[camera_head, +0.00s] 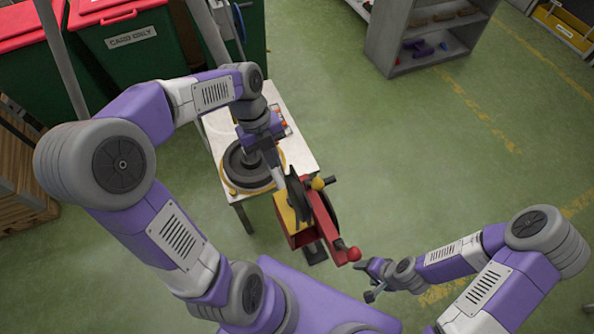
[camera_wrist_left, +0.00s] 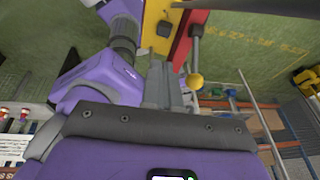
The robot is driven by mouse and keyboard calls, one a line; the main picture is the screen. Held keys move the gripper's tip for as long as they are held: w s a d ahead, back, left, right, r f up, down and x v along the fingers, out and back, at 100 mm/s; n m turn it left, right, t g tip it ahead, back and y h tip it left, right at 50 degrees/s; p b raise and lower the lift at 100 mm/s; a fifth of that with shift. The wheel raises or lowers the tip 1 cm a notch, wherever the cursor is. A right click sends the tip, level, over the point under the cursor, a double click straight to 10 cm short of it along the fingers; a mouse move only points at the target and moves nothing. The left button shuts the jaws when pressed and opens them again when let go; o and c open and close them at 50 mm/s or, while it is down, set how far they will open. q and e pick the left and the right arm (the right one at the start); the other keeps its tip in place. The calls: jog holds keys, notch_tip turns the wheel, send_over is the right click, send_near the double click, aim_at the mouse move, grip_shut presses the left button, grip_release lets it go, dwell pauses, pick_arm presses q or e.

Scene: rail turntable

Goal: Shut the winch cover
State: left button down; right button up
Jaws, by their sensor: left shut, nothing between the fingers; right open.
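The winch (camera_head: 325,222) is a red frame with a yellow panel (camera_head: 290,213), dark discs, a yellow knob (camera_head: 318,184) and a red ball (camera_head: 354,254) at its near end. I cannot tell for sure which part is the cover or how far it stands open. My left gripper (camera_head: 279,184) is shut and empty, pointing down close to the winch's upper left side; contact is unclear. In the left wrist view, its fingers (camera_wrist_left: 165,88) show below the yellow panel (camera_wrist_left: 153,32) and a grey lever with a yellow ball (camera_wrist_left: 194,81). My right gripper (camera_head: 370,281) is open and empty, right of the red ball.
A white table (camera_head: 297,150) behind the winch holds a dark round wheel (camera_head: 238,170) and a small item with orange parts. Green bins with red lids (camera_head: 120,40) stand at the back left, a grey shelf (camera_head: 395,45) at the back right. The green floor to the right is clear.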

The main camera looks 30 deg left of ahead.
pick_arm(q)
notch_tip(320, 180, down, 4)
jog(key=s+d+b, duration=0.1)
jog(key=s, duration=0.1)
jog(key=b, duration=0.2)
send_near(289, 201)
jog(key=x, duration=0.5)
jog(key=shift+d+f, duration=0.1)
jog(key=shift+w+d+f, duration=0.1)
jog(key=shift+f, duration=0.2)
pick_arm(e)
jog(key=f, duration=0.1)
jog(key=s+f, duration=0.1)
jog(key=f, duration=0.1)
